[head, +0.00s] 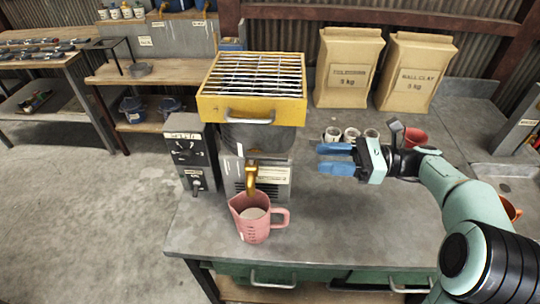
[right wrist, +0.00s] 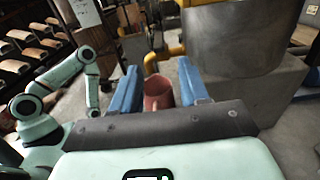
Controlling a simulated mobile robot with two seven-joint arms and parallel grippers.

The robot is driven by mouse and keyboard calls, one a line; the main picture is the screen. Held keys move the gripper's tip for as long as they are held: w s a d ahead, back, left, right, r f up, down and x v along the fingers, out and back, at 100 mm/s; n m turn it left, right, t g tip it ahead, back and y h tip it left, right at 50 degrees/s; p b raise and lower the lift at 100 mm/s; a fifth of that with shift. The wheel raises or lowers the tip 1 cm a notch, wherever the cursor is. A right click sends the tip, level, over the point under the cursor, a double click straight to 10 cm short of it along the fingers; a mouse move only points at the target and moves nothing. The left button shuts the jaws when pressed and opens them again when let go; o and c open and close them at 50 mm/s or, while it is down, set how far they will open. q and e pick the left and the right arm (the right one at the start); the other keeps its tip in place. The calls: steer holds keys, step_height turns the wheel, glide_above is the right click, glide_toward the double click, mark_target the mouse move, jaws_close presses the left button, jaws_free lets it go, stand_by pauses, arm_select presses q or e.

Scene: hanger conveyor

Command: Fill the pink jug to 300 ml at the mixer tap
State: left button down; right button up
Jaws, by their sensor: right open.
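The pink jug (head: 256,230) stands upright on the grey bench, handle to the right. Pale contents show inside it; I cannot read their level against the marks. The brass tap (head: 251,177) of the mixer (head: 247,132) hangs just above the jug's mouth; no stream is visible. My right gripper (head: 324,159) is open and empty, above the bench, to the right of the mixer and apart from the jug. In the right wrist view the jug (right wrist: 158,92) shows beyond and between the blue fingers (right wrist: 158,88).
A control box (head: 190,150) stands left of the mixer. Behind my right gripper are small pots (head: 351,135), a red pot (head: 414,137) and two paper sacks (head: 347,70) (head: 412,74). The bench's front right (head: 360,235) is clear.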

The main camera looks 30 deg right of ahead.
mark_target(253, 154)
steer(key=x, duration=1.3)
steer(key=shift+s+a+r, duration=0.1)
steer(key=shift+s+a, duration=0.05)
steer(key=shift+a, duration=0.05)
jaws_close()
